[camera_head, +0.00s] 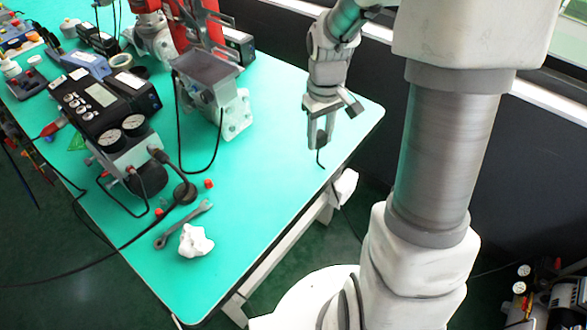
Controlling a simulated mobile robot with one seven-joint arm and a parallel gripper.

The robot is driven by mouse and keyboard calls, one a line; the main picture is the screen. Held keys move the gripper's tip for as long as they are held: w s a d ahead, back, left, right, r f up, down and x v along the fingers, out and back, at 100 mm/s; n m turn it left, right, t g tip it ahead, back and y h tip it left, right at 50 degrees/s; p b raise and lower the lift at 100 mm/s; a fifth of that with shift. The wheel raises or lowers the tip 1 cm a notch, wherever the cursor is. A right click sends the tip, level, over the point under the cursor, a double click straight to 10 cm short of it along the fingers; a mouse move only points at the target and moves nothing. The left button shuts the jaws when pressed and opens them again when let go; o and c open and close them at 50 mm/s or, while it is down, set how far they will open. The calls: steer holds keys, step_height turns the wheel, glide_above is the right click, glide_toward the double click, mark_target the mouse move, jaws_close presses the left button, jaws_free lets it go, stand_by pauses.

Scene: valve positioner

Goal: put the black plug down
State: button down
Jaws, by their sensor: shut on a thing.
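My gripper (320,137) is above the right part of the green table, pointing down. It is shut on the black plug (321,139), a small dark piece largely hidden between the fingers. A short, thin dark tail hangs below the fingertips with a bend at its end. I cannot tell the exact gap between the tail and the tabletop.
The green table (270,200) is clear below and left of my gripper. A grey bracketed unit (207,85) stands to the left. The black positioner with gauges (105,105), a wrench (183,224) and a crumpled white cloth (195,241) lie farther left. The table's right edge is close.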

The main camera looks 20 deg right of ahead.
steer(key=s+d+r+n+p, duration=0.3)
steer(key=s+d+r+p, duration=0.1)
steer(key=s+p, duration=0.15)
steer(key=n+b, duration=0.1)
steer(key=b, duration=0.2)
glide_above(298, 180)
step_height(298, 180, down, 8)
steer(key=shift+r, duration=0.25)
steer(key=shift+f+b, duration=0.4)
steer(key=shift+f, duration=1.5)
steer(key=shift+f, duration=0.2)
steer(key=shift+c, duration=2.2)
jaws_free()
steer(key=shift+r, duration=0.1)
